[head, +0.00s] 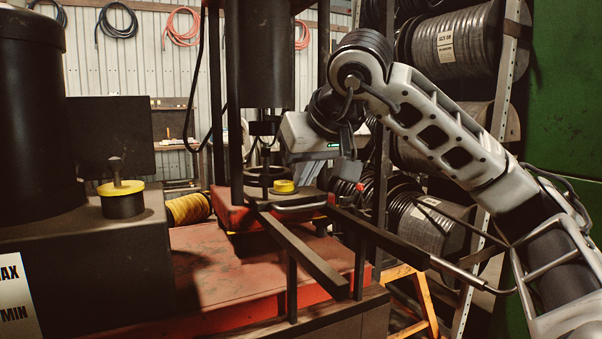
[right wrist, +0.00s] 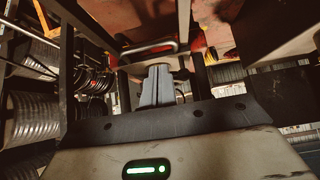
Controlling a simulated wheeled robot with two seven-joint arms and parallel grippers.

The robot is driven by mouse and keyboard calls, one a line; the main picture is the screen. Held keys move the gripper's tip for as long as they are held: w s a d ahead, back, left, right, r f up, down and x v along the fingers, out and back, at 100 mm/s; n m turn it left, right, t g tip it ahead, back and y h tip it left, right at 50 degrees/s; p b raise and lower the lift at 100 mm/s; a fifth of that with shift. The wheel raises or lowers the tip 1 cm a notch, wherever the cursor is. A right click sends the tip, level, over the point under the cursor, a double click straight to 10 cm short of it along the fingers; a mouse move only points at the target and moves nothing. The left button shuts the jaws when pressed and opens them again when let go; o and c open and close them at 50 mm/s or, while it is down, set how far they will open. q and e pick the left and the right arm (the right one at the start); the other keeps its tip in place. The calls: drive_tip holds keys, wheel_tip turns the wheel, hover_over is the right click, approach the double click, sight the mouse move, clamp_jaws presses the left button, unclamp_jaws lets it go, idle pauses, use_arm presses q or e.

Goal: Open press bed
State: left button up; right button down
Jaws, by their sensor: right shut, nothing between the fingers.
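The press bed (head: 236,217) is a red slide with a dark top, between the dark columns of the press. A pale metal bar handle (head: 300,207) runs along its front edge. A dark ring and a yellow-topped piece (head: 283,186) sit on the bed. My right gripper (head: 347,170) is shut and empty, just above and behind the handle's right end in the head picture. In the right wrist view its grey fingers (right wrist: 158,80) are together, and the handle (right wrist: 150,48) shows close beyond the tips. I cannot tell whether they touch. My left gripper is out of view.
Two dark rails (head: 305,258) run out from the press toward me, over the red table (head: 210,265). A dark pump unit with a yellow-collared cap (head: 121,188) stands at left. Hose reels (head: 460,45) on a rack stand behind my right arm. An orange stand (head: 425,300) is below.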

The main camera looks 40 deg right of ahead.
sight(293, 196)
drive_tip(key=x, duration=0.7)
drive_tip(key=shift+s, duration=0.1)
drive_tip(key=shift+a, duration=0.1)
